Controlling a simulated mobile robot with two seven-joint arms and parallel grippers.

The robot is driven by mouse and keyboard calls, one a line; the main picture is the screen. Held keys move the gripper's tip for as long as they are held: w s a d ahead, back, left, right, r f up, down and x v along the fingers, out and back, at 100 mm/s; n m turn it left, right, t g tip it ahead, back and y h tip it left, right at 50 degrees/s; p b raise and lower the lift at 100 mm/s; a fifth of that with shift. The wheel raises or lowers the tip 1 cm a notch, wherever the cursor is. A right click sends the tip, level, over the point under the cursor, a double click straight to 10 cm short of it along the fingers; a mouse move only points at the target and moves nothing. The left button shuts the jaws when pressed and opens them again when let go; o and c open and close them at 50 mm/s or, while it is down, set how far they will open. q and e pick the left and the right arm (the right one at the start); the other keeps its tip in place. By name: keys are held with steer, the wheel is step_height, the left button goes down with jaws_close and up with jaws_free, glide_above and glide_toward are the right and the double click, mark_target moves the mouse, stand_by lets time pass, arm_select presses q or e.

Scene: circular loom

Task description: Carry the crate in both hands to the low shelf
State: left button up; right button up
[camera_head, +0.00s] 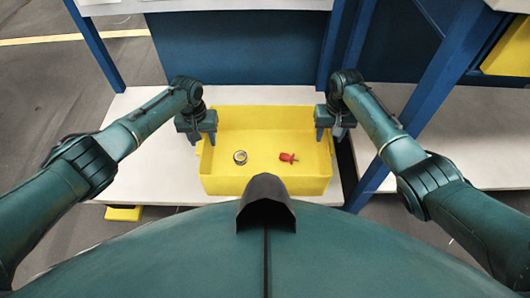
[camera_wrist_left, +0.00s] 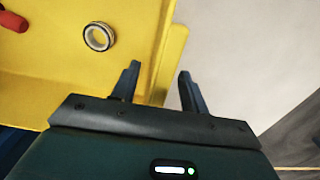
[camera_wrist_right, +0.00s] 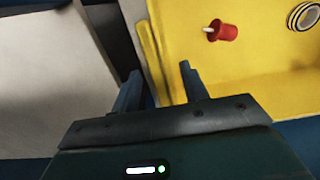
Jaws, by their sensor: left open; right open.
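A yellow crate (camera_head: 265,185) stands on a white low shelf (camera_head: 160,180) in front of me. A ring-shaped roll (camera_head: 240,157) and a red item (camera_head: 288,158) lie inside it. My left gripper (camera_head: 203,138) is open at the crate's left side; in the left wrist view its fingers (camera_wrist_left: 157,88) are apart near the yellow side rim (camera_wrist_left: 176,50). My right gripper (camera_head: 331,132) is open at the crate's right side; in the right wrist view its fingers (camera_wrist_right: 158,85) are apart, with the yellow side rim (camera_wrist_right: 150,50) ahead between them. I cannot tell whether either touches the rim.
Blue posts (camera_head: 425,95) flank the shelf on the right, and a blue panel (camera_head: 240,48) stands behind it. Another white board (camera_head: 400,135) lies to the right past a dark gap. A yellow object (camera_head: 124,213) sits low at the left front. White surface is clear left of the crate.

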arm_select(q)
steer(key=shift+c, duration=0.6)
arm_select(e)
steer(key=shift+c, duration=0.6)
arm_select(q)
jaws_close()
arm_select(e)
jaws_close()
steer(key=shift+r, duration=0.1)
